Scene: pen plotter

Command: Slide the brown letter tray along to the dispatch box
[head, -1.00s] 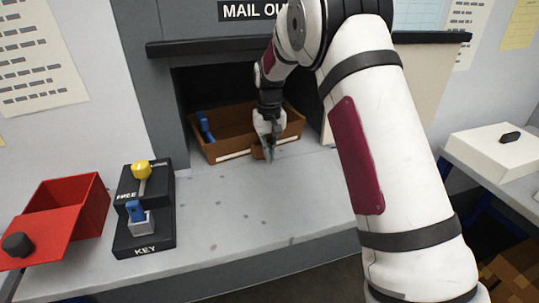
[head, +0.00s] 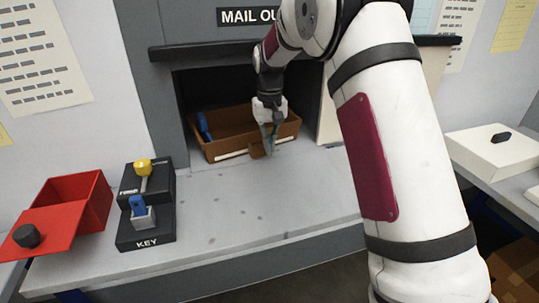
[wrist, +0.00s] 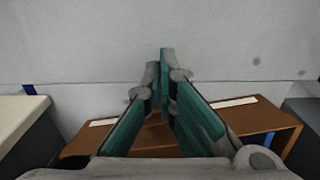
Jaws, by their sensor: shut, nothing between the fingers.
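The brown letter tray (head: 235,122) sits in the dark recess under the MAIL OUT sign, its front edge at the opening. A blue item (head: 204,126) stands in its left end. My gripper (head: 269,150) is shut and empty, pointing down at the tray's front side, by the middle tab. In the wrist view the teal fingertips (wrist: 165,65) meet beyond the tray's rim (wrist: 262,120), over grey counter. The fingers partly hide the tab, and I cannot tell whether they touch it. No thing is labelled dispatch box in view.
A white box (head: 495,150) is at right. A cream panel (head: 328,115) borders the recess's right. The front counter (head: 260,200) is clear.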

